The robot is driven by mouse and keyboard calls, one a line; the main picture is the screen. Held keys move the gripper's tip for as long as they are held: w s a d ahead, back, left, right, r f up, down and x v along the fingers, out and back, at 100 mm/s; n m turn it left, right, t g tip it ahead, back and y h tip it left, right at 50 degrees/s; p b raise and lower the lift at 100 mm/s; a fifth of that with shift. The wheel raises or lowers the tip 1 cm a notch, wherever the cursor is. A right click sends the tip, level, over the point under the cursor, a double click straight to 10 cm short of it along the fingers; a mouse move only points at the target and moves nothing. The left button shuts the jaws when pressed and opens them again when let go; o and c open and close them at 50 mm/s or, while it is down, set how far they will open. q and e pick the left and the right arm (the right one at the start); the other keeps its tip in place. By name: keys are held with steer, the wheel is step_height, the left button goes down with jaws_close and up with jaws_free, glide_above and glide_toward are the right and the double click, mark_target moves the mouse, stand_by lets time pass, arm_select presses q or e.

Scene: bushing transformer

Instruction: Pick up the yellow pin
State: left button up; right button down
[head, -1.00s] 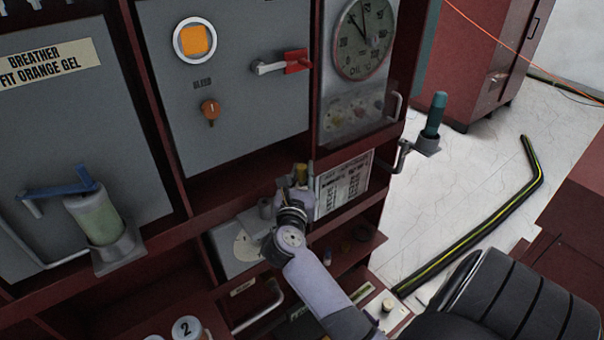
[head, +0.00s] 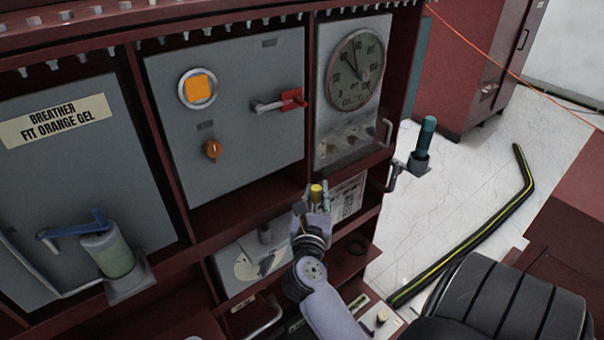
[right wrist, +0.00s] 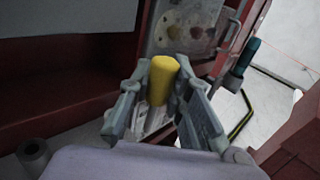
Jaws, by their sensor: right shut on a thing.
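The yellow pin (head: 317,191) is a short cylinder with a yellow top, held upright between the fingers of my right gripper (head: 317,197) in the head view. In the right wrist view the yellow pin (right wrist: 164,80) stands between the two grey fingers of my right gripper (right wrist: 160,105), with a paler shaft below the yellow part. The gripper is shut on it, in front of the cabinet's lower opening. The pin's lower end is hidden. My left gripper is not in view.
A grey box (head: 247,265) with a grey post sits on the shelf left of my right gripper. A white label plate (head: 347,198) is close behind it. A teal-handled tool (head: 425,143) stands in a holder at the right. The red cabinet frame surrounds the opening.

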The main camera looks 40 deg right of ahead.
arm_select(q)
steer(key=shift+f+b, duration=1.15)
arm_select(e)
steer(key=s+a, duration=0.1)
steer(key=s, duration=1.2)
steer(key=shift+a, duration=0.25)
steer(key=shift+w, duration=0.1)
